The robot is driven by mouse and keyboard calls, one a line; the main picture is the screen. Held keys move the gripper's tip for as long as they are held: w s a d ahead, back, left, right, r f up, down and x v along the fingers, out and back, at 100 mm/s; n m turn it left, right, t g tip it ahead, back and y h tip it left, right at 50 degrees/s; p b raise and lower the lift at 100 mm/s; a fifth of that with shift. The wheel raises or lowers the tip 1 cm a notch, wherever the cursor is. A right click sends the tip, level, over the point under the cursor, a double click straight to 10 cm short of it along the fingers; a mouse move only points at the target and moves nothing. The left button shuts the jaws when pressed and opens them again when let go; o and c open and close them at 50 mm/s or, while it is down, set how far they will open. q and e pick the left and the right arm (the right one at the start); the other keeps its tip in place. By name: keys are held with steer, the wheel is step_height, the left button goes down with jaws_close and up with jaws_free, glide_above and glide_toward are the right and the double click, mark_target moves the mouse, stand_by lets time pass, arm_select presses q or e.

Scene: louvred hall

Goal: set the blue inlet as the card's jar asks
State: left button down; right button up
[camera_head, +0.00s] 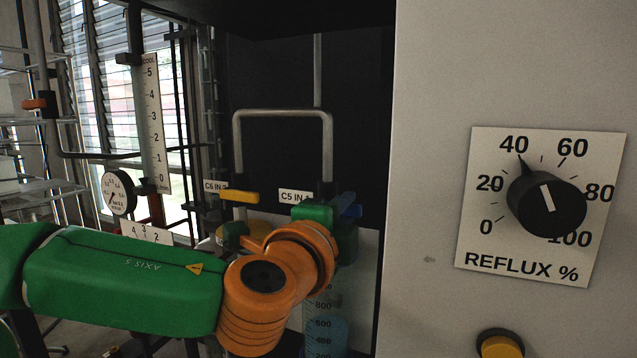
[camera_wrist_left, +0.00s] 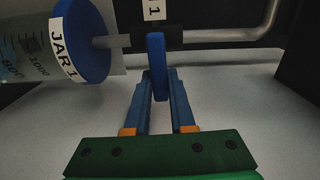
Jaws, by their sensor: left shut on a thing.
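The blue inlet's lever (camera_wrist_left: 156,62) shows in the left wrist view, standing across the horizontal grey pipe at a black valve body. My left gripper (camera_wrist_left: 159,88) has its two blue fingers on either side of it and is shut on it. In the head view the blue lever (camera_head: 351,209) is partly hidden behind my green gripper and orange wrist. Jar 1, with a blue lid (camera_wrist_left: 83,42) and a JAR 1 label, is left of the lever in the wrist view. The graduated jar (camera_head: 323,325) shows low in the head view, partly covered. I see no card. My right gripper is out of view.
A yellow lever (camera_head: 240,196) lies horizontal left of the blue one. A label (camera_head: 296,196) reads C5 IN 1. A grey panel with a REFLUX % knob (camera_head: 546,202) and yellow button (camera_head: 501,347) stands close on the right. A gauge (camera_head: 118,193) is at left.

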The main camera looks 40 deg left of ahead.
arm_select(q)
steer(key=c, duration=0.7)
jaws_free()
